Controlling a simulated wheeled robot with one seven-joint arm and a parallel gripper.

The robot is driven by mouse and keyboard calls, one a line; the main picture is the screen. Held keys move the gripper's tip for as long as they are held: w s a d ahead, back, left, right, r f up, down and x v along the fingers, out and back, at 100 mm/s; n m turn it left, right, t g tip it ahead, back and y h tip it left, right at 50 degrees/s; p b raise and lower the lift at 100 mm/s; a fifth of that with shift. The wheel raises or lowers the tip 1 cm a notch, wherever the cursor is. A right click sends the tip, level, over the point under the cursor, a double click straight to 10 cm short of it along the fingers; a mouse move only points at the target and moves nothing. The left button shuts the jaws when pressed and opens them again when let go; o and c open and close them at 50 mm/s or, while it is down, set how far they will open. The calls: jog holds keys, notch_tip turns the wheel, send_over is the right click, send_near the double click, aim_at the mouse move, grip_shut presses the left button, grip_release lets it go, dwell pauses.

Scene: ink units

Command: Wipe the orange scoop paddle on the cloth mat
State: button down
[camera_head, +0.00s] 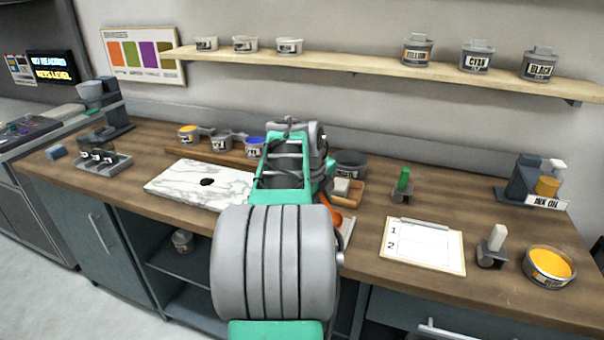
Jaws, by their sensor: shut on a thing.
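The orange scoop paddle (334,214) shows only in part beside my arm, low over the cloth mat or touching it; I cannot tell which. The cloth mat (347,231) is a pale strip on the counter, mostly hidden behind my arm. My gripper (326,180) is largely hidden behind my own green and grey arm links. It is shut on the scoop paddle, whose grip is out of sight.
A wooden tray (358,197) with a pale block stands right of my gripper, near a dark bowl (351,163). A marble slab (190,186) with a black ink blob lies left. A clipboard (423,247) and a yellow ink tub (549,266) are at right.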

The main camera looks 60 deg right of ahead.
jog(key=shift+w+r, duration=0.25)
jog(key=shift+r, duration=0.55)
jog(key=shift+r+p, duration=1.55)
jog(key=shift+r, duration=1.2)
